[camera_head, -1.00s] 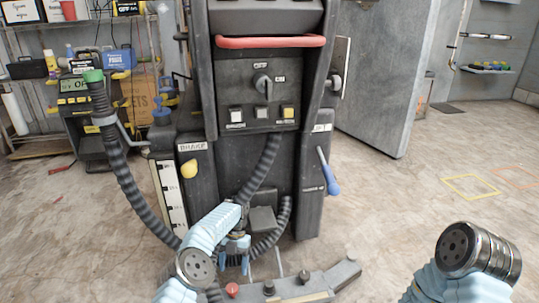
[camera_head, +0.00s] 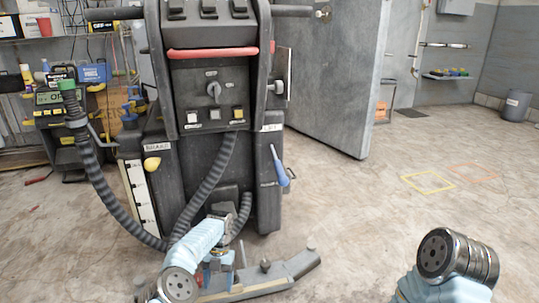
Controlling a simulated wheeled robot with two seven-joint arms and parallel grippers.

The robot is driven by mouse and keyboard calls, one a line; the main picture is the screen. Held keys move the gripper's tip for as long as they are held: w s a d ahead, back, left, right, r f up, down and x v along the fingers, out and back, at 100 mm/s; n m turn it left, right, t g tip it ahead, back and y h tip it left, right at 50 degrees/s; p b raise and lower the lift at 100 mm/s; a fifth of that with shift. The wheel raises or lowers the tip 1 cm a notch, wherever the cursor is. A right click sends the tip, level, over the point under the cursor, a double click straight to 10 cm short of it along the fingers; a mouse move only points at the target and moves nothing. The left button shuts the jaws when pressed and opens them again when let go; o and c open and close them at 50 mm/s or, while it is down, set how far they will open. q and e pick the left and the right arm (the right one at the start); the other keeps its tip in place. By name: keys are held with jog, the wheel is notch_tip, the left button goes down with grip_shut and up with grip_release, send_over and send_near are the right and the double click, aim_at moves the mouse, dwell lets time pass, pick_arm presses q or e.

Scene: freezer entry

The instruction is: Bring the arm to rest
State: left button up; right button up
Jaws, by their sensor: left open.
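My left gripper (camera_head: 218,262) shows at the bottom of the head view, at the end of my left arm in its light blue sleeve. It is open, and I see nothing between its fingers. It is low in front of the dark grey machine (camera_head: 205,165), over or beside the machine's grey foot (camera_head: 285,272); I cannot tell whether it touches. My right arm (camera_head: 445,270) shows at the lower right as a blue sleeve with a round metal joint. Its gripper is out of the picture.
The machine has a red bar (camera_head: 212,53), a rotary switch (camera_head: 214,92), a blue-handled lever (camera_head: 280,170) and a ribbed hose (camera_head: 95,175). A large grey door (camera_head: 330,75) stands open behind. Shelves fill the back left. The floor at right is clear, with yellow (camera_head: 428,183) and orange outlines.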

pick_arm(q)
jog(key=s+d+f+n+t+h, duration=0.2)
jog(key=d+f+n, duration=0.3)
jog(key=d+n, duration=0.15)
jog(key=s+d+f+n+h, duration=0.1)
jog(key=s+n, duration=0.4)
jog(key=s+d+f+n+h, duration=0.1)
jog(key=s+f+n, duration=0.1)
jog(key=s+n, duration=0.3)
jog(key=s+d+f+n+t+h, duration=0.1)
jog(key=s+d+n, duration=0.1)
jog(key=s+n, duration=0.4)
jog(key=shift+s+f+n, duration=0.1)
jog(key=shift+f+n, duration=0.2)
jog(key=shift+n, duration=0.45)
jog(key=s+a+r+n+t, duration=0.1)
jog(key=s+a+n, duration=0.2)
jog(key=s+n, duration=0.45)
jog(key=s+a+r+n+t, duration=0.1)
jog(key=s+a+r+n, duration=0.15)
jog(key=s+n, duration=0.5)
notch_tip(320, 180, up, 16)
jog(key=p, duration=1.7)
jog(key=shift+w+p, duration=0.35)
jog(key=shift+p, duration=0.05)
jog(key=shift+d+f, duration=0.1)
jog(key=shift+f, duration=0.05)
